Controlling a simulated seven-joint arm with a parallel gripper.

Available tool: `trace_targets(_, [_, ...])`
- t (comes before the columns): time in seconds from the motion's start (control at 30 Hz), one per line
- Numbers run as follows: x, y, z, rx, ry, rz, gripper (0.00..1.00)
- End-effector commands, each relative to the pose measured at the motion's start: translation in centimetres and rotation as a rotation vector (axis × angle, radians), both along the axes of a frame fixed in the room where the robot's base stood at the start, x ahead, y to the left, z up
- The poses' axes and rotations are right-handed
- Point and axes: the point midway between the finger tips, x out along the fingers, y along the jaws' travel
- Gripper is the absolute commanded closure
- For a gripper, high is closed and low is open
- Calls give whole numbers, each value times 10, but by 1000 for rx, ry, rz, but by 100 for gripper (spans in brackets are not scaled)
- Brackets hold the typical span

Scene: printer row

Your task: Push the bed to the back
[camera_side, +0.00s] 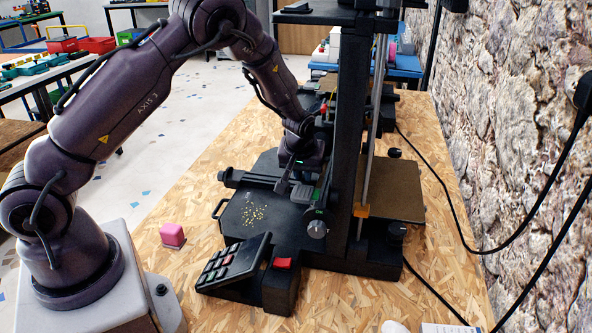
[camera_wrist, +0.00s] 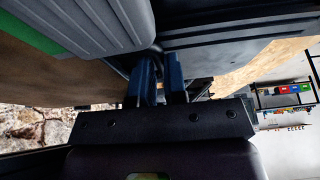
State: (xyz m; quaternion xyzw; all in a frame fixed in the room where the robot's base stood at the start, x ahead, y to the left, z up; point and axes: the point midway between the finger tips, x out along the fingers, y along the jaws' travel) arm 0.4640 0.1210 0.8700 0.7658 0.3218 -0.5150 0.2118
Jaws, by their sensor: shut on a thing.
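The printer stands on the bench, its upright black frame (camera_side: 345,120) on a dark base. A flat brown plate (camera_side: 400,188), which looks like the bed, reaches out behind the frame toward the stone wall. A brown surface, probably the same plate, shows in the wrist view (camera_wrist: 60,82). My gripper (camera_side: 284,186) is low in front of the frame, beside a grey ribbed block with a green side (camera_wrist: 95,22). In the wrist view, its two dark blue fingers (camera_wrist: 160,80) are close together on a dark part of the printer. That part is mostly hidden.
A black front plate (camera_side: 237,220) with yellow specks lies on the near side. A tilted keypad panel (camera_side: 232,262), a red switch (camera_side: 282,263) and a pink block (camera_side: 172,235) are nearby. Black cables (camera_side: 450,205) run to the stone wall (camera_side: 510,130). Another printer stands farther back.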

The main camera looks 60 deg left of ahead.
Motion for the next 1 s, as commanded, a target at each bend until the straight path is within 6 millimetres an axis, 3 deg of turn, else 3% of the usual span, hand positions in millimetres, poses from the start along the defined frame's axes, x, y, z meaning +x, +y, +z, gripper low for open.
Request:
trace_targets(0.13, [5,-6,1,-4,-12,-14,100])
trace_targets(0.17, [5,-6,1,-4,-14,-15,83])
trace_targets(0.27, [5,-6,1,-4,-13,-13,62])
trace_targets(0.57, [3,-4,2,-3,-10,-8,62])
trace_targets(0.77, [-3,-12,25,-3,-13,-11,62])
trace_targets(0.9, [-13,-25,51,-6,-13,-16,62])
trace_targets(1.0, [-33,-44,47,-5,-9,-19,62])
